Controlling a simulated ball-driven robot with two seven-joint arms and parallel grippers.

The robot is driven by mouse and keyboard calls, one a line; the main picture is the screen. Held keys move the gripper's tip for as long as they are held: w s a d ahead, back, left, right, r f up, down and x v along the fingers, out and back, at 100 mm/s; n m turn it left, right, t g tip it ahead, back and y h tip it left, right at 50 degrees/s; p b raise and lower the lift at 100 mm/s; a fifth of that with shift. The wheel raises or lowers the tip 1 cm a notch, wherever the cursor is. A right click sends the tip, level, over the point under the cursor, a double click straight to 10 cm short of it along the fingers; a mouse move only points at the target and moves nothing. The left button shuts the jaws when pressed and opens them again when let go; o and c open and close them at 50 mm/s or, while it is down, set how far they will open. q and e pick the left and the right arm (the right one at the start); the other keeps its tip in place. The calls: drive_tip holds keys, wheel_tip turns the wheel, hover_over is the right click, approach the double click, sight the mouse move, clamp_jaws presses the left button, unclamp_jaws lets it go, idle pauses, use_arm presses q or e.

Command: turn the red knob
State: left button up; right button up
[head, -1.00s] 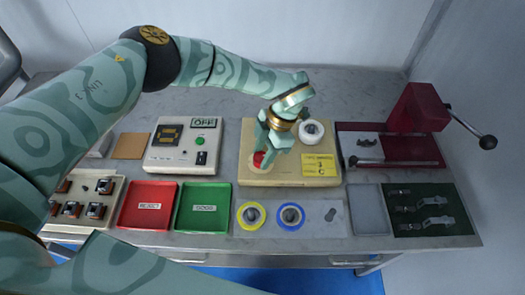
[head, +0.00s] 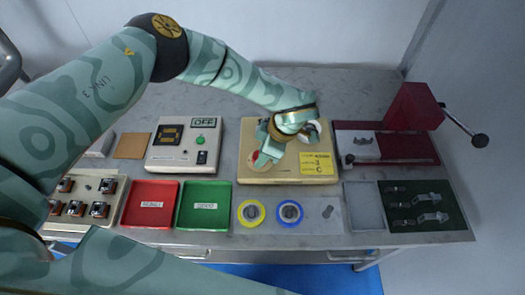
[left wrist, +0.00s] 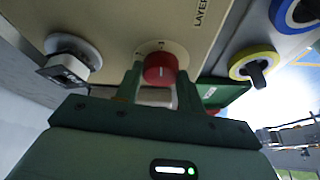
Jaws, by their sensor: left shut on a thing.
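The red knob (left wrist: 160,68) shows in the left wrist view on the face of a cream winder box, with a short pale mark on its front. My left gripper (head: 263,157) is at the knob, on the left part of the cream box (head: 252,178) in the head view. In the left wrist view its two fingers (left wrist: 158,82) stand on either side of the knob, shut on it. In the head view the fingers mostly hide the knob. My right gripper is not in view.
A yellow label (head: 317,164) is on the box's right side. A control unit (head: 170,163) reading OFF stands left. Red (head: 150,222) and green (head: 205,222) trays and two ringed spools (head: 290,212) lie in front. A dark red press (head: 412,110) stands right.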

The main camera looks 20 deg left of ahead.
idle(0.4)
use_arm(q)
drive_tip(key=o, duration=1)
drive_tip(key=p+v, duration=0.1)
drive_tip(key=v, duration=1.5)
drive_tip(key=shift+d+r, duration=0.1)
drive_tip(key=shift+r, duration=0.05)
